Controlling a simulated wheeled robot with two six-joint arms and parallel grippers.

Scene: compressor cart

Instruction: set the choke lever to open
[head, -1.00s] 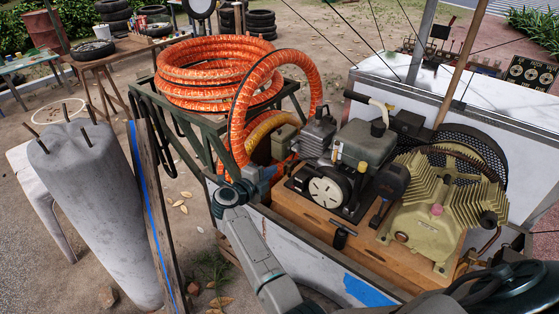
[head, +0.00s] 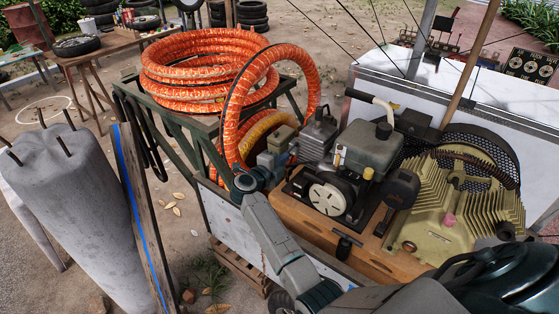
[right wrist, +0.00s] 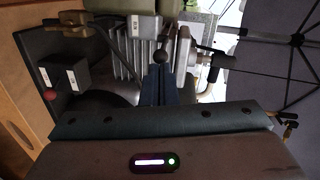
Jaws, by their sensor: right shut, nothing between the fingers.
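The engine (head: 368,148) sits on the compressor cart, with a finned silver cylinder (head: 318,136) at its left end. In the right wrist view, a small lever with a dark ball knob (right wrist: 160,57) stands in front of the finned block (right wrist: 125,55); it looks like the choke lever, but its setting cannot be read. My right gripper (head: 282,151) is left of the cylinder. Its blue-grey fingers (right wrist: 160,78) are shut and empty, with their tips right at the knob; whether they touch cannot be told. My left gripper is not in view.
Orange hose (head: 205,70) is coiled behind my right gripper. The wooden deck (head: 310,220) and yellow-green compressor (head: 440,210) are to the right.

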